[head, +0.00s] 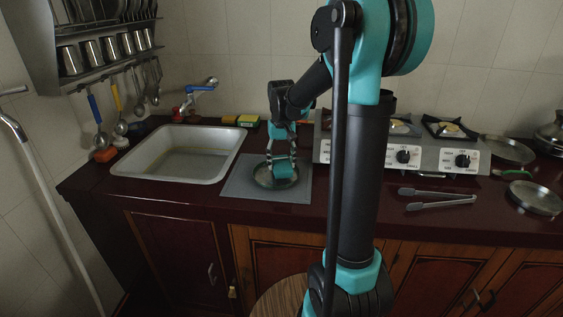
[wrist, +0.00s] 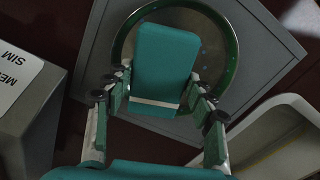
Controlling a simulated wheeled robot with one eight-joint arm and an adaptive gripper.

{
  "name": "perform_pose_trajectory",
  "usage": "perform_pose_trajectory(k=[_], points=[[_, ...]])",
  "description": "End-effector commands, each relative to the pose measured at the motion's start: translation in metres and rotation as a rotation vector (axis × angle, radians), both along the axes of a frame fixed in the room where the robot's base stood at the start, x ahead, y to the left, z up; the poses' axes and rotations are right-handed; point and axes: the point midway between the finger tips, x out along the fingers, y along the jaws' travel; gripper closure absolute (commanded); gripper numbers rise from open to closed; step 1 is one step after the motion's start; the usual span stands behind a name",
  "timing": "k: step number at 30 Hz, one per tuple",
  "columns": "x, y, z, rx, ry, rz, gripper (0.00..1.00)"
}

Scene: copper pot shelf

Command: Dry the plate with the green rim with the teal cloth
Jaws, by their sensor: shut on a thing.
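The plate with the green rim (head: 263,183) lies on a grey mat (head: 235,186) right of the sink. Its green rim (wrist: 233,72) shows clearly in the wrist view. My gripper (head: 281,156) is above the plate, pointing down. It is shut on the teal cloth (head: 284,169), a folded block that also shows between the fingers in the wrist view (wrist: 165,60). The cloth is over the plate and hides part of its middle. I cannot tell whether it presses on the plate. My gripper in the wrist view (wrist: 158,92) has a finger on each side of the cloth.
A sink (head: 180,153) is to the left, and a stove (head: 430,157) stands close on the right. Tongs (head: 437,198) and a shallow pan (head: 536,198) lie further right. Sponges (head: 247,121) sit behind the mat. Utensils hang on the left wall.

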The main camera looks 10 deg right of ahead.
Motion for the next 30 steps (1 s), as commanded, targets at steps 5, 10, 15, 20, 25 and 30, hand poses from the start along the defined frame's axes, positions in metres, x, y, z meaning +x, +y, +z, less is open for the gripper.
perform_pose_trajectory(k=[5, 10, 15, 20, 25, 30], points=[[0.0, 0.0, -0.002, 0.0, 0.0, 0.0, 0.68], [0.0, 0.0, -0.005, 0.0, 0.0, 0.0, 0.68], [0.0, 0.0, -0.008, 0.0, 0.0, 0.0, 0.68], [0.0, 0.0, -0.011, 0.0, 0.0, 0.0, 0.68], [0.0, 0.0, -0.013, 0.0, 0.0, 0.0, 0.68], [0.0, 0.006, -0.013, 0.0, 0.0, 0.001, 0.68]])
